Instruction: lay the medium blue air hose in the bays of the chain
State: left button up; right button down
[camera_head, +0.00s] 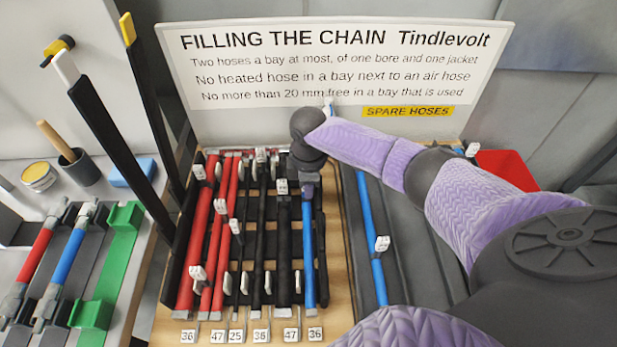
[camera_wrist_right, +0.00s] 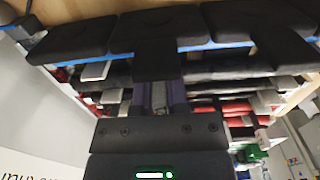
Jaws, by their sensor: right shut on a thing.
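The chain (camera_head: 250,240) lies on a wooden board with black crossbars and long bays. A blue hose (camera_head: 308,262) lies along its rightmost bay, above a number label reading 36. My right gripper (camera_head: 306,188) points down at the upper part of this hose and is shut on it; the arm hides the hose's far end. In the right wrist view the blue hose (camera_wrist_right: 210,46) runs across the top beneath dark blocks, with the gripper (camera_wrist_right: 160,100) below it. A second blue hose (camera_head: 368,225) with a white tag lies on the grey surface to the right. My left gripper is not in view.
Red and black hoses with white tags fill other bays. A sign (camera_head: 330,65) stands behind the chain. At left, a bench holds a green fixture (camera_head: 108,260), short red and blue hoses, a yellow tin (camera_head: 38,176) and a dark cup. Tall black bars stand between bench and chain.

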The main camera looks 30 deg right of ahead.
jog(key=c, duration=0.6)
grip_release()
jog(key=shift+o, duration=0.2)
notch_tip(320, 180, up, 9)
jog(key=p, duration=0.3)
jog(key=shift+p, duration=0.3)
jog(key=shift+r, duration=0.5)
